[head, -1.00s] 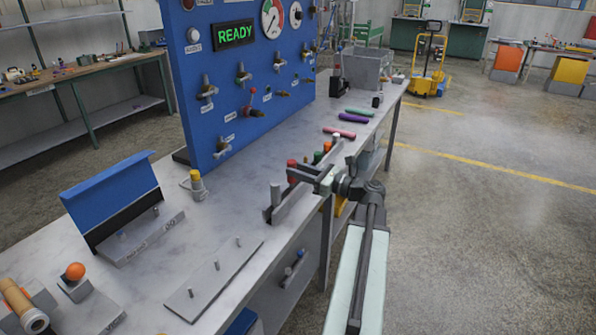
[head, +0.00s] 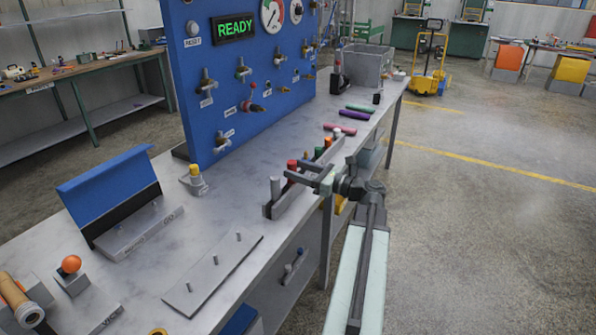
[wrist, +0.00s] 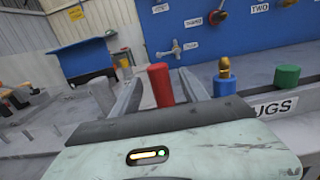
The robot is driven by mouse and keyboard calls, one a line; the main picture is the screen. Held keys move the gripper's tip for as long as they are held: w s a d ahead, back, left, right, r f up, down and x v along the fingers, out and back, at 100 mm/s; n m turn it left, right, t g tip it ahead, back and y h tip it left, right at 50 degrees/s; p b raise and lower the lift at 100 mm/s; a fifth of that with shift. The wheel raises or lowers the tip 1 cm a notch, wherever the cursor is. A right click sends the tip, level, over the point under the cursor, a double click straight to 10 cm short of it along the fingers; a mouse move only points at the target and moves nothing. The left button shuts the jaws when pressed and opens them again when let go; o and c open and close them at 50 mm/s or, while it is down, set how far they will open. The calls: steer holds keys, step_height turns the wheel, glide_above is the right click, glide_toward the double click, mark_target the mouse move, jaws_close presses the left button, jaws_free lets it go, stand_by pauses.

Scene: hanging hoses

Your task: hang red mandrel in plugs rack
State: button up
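The red mandrel (head: 292,166) stands upright in the head view, in line with the plugs rack (head: 283,207). In the wrist view the red mandrel (wrist: 160,85) stands between the two fingers of my gripper (wrist: 158,87), with a narrow gap on each side. My gripper (head: 305,172) is open around it, reaching in from the right over the rack. The lower end of the mandrel is hidden behind my gripper, so I cannot tell how it sits. The rack's label shows partly in the wrist view.
A grey peg (head: 275,189) stands at the rack's near end. A blue plug with a brass top (wrist: 224,80) and a green plug (wrist: 287,77) stand to the right. The blue panel (head: 240,90) rises behind. The bench between rack and panel is mostly clear.

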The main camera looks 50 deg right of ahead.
steer(key=shift+s, duration=0.1)
steer(key=v, duration=0.7)
steer(key=shift+s, duration=0.25)
steer(key=shift+f, duration=0.1)
stand_by(0.4)
